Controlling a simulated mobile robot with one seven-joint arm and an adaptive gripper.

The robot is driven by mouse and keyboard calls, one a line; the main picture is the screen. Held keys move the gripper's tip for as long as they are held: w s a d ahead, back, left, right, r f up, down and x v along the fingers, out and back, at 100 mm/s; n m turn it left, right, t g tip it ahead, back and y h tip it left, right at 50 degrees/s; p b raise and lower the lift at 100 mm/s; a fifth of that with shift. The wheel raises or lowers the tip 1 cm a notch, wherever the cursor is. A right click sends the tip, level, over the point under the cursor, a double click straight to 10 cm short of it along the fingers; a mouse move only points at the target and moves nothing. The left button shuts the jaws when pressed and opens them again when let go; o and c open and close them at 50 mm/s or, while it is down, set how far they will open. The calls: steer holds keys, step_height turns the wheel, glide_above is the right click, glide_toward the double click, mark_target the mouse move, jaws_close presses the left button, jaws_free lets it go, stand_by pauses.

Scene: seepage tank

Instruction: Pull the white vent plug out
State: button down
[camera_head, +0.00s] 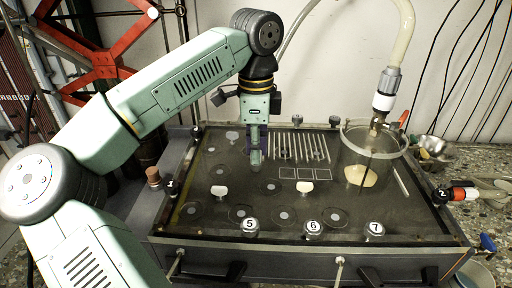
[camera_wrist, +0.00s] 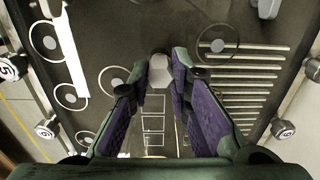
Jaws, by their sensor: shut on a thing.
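My gripper (camera_head: 255,160) points down over the dark tank lid, left of the row of slots. In the wrist view its purple-padded fingers (camera_wrist: 160,78) are shut on the white vent plug (camera_wrist: 159,66), whose pale top shows between the fingertips. In the head view the fingers hide the plug. I cannot tell whether the plug is seated in the lid or lifted. The seepage tank (camera_head: 420,218) is a wide, dark, flat box with a clear lid.
A clear round vessel (camera_head: 397,145) under a hose stands at the right. Numbered knobs (camera_head: 313,229) line the front edge. A metal bowl (camera_head: 430,148) lies beyond the right side.

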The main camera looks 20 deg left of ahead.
steer(key=shift+r, duration=0.35)
steer(key=shift+r+p, duration=1.4)
steer(key=shift+r, duration=0.75)
